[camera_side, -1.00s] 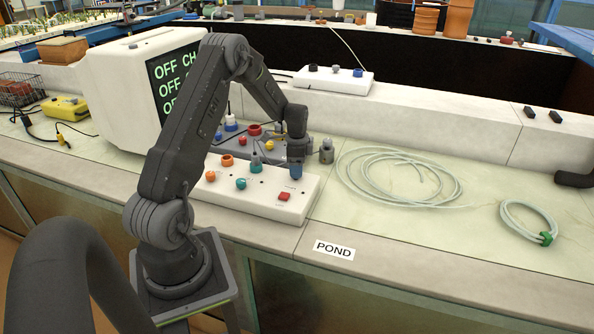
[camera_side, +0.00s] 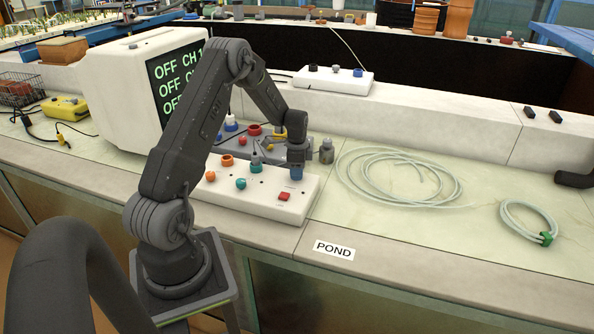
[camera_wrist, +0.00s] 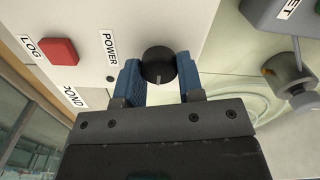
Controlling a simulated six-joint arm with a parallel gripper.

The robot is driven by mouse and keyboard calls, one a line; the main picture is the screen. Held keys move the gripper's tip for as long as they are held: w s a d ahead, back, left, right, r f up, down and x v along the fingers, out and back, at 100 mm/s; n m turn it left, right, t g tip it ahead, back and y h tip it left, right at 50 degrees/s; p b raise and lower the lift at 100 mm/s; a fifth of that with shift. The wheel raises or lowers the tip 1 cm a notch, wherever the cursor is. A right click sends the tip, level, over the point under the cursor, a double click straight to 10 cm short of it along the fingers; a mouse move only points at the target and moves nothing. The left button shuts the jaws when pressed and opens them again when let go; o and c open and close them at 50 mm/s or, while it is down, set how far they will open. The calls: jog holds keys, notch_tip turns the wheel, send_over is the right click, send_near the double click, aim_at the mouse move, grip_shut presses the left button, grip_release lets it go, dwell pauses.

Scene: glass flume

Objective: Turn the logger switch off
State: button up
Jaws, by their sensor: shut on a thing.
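The white control box (camera_side: 262,204) lies on the bench with coloured knobs on top. My gripper (camera_side: 296,174) is at its right end. In the wrist view its blue fingers (camera_wrist: 160,82) are shut on a black round knob (camera_wrist: 158,62) with a pale pointer line, one finger on each side. A POWER label (camera_wrist: 109,47) is left of the knob, with a small dark dot below it. A red square switch (camera_wrist: 58,51) stands beside the LOG label (camera_wrist: 31,47), apart from my gripper; it also shows in the side view (camera_side: 284,196).
A white monitor (camera_side: 128,90) shows OFF lines, partly behind my arm. A small grey metal fitting (camera_side: 326,151) stands close right of my gripper. Coiled tubing (camera_side: 400,178) lies to the right. A POND label (camera_side: 334,249) is on the bench edge.

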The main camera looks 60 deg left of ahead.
jog(key=shift+n, duration=0.3)
jog(key=n, duration=0.4)
jog(key=shift+a, duration=0.1)
jog(key=n, duration=0.5)
jog(key=shift+a, duration=0.1)
jog(key=n, duration=0.4)
jog(key=shift+a+n, duration=0.1)
jog(key=shift+n, duration=2)
jog(key=o, duration=0.9)
jog(key=shift+s, duration=0.1)
